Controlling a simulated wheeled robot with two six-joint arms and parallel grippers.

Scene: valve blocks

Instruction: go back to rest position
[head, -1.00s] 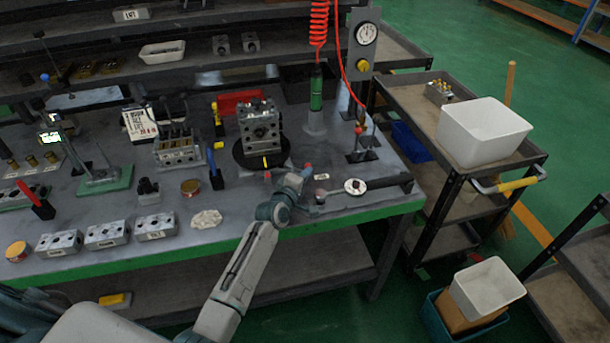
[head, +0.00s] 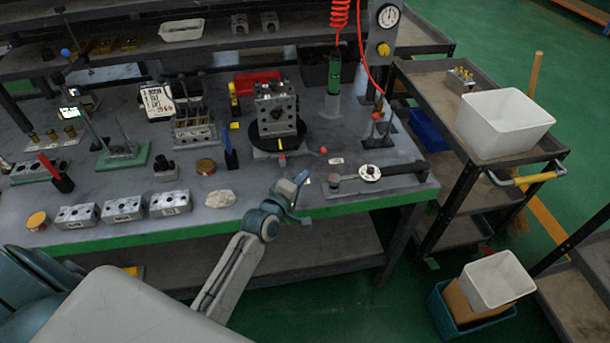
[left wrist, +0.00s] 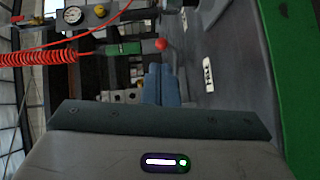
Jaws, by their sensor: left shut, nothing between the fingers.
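My left gripper (head: 301,178) is at the front edge of the workbench (head: 330,202), in front of the valve block. It is shut and empty. In the left wrist view its closed blue fingers (left wrist: 161,84) point toward the bench, with nothing between them. The grey valve block (head: 277,108) stands on a round black turntable (head: 262,141), apart from the gripper. My right gripper does not show in either view.
Three small metal blocks (head: 123,208) and a crumpled cloth (head: 220,198) lie along the bench's front edge. A torque-wrench-like tool (head: 395,170) lies at the right. A cart (head: 490,150) with a white bin (head: 505,122) stands beyond it.

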